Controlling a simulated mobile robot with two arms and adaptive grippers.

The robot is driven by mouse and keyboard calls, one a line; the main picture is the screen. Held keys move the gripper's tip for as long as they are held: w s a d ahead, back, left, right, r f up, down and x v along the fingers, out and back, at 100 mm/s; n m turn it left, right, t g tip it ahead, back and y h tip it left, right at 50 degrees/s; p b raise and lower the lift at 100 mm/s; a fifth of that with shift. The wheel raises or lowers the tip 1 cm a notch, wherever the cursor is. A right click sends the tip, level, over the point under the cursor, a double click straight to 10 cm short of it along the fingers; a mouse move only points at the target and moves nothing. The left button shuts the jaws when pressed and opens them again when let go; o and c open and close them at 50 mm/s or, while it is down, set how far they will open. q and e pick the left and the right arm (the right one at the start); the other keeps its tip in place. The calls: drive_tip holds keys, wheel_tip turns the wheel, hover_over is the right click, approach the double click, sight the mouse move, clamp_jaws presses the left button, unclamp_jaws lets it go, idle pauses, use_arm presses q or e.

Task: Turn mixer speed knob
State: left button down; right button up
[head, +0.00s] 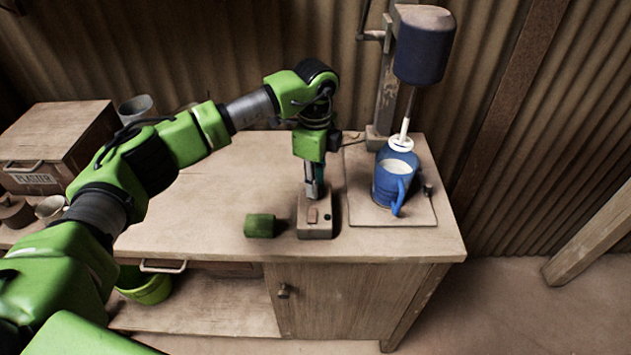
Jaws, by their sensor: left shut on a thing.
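A small control box (316,229) with a reddish rocker switch (312,214) on its top stands on the workbench, left of the mixer. My left gripper (314,192) points straight down at the back part of this box and is shut on the speed knob. The knob itself is hidden by the fingers, so its turn angle cannot be seen. The mixer (424,45) has a dark blue motor head on a stand, with its shaft reaching down into a blue jug (394,179) holding pale liquid. My right gripper is not in view.
The mixer stands on a thin base board (365,209). A wooden plaster chest (57,145) and bowls stand at the far left. The bench middle is clear. A green bucket (148,286) sits on the lower shelf.

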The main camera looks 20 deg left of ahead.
use_arm(q)
drive_tip(key=c, duration=1.8)
unclamp_jaws()
wheel_tip(320, 180, up, 12)
drive_tip(key=shift+f, duration=0.1)
